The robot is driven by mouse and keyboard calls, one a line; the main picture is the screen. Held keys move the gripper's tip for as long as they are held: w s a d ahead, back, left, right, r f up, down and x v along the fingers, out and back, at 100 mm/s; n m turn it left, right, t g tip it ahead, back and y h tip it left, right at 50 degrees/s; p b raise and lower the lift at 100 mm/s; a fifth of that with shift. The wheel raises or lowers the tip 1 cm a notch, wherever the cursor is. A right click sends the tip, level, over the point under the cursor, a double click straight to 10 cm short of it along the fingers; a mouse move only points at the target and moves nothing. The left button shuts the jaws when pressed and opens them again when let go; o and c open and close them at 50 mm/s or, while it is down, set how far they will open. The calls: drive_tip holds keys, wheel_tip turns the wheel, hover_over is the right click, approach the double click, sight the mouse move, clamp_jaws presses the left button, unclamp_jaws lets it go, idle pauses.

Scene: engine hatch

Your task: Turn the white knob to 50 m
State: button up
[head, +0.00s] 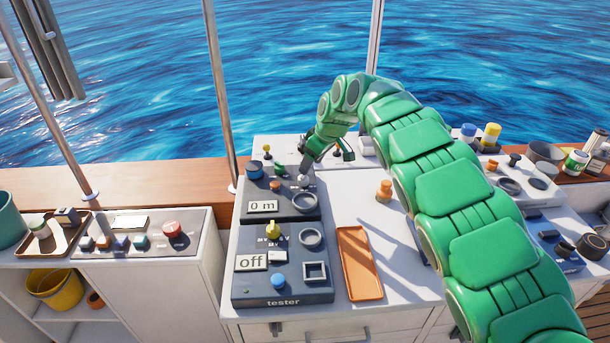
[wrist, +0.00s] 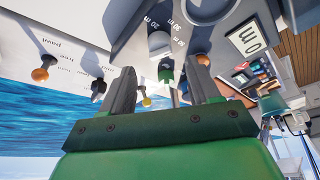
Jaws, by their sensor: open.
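The white knob (head: 303,181) sits on the dark upper panel, just below my gripper (head: 304,168) in the head view. The panel's display (head: 263,206) reads 0 m. Which mark the knob points to is not clear.
A green knob (wrist: 166,72) shows close to the fingers in the wrist view. A blue knob (head: 255,170) is left of the white one. A tester box (head: 283,302) reading off and an orange tray (head: 360,264) are nearer. White counter between them is partly bare.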

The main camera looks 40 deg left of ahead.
sight(305, 178)
drive_tip(key=x, duration=0.6)
drive_tip(key=shift+a+f, duration=0.15)
drive_tip(key=shift+f, duration=0.2)
drive_tip(key=c, duration=1)
drive_tip(key=shift+m, duration=0.3)
drive_tip(key=shift+s+m+t+h, duration=0.15)
drive_tip(key=shift+m+t, duration=0.45)
drive_tip(key=shift+m, duration=0.85)
drive_tip(key=shift+m+t+h, duration=0.15)
drive_tip(key=shift+m+t, duration=0.45)
drive_tip(key=shift+m, duration=0.85)
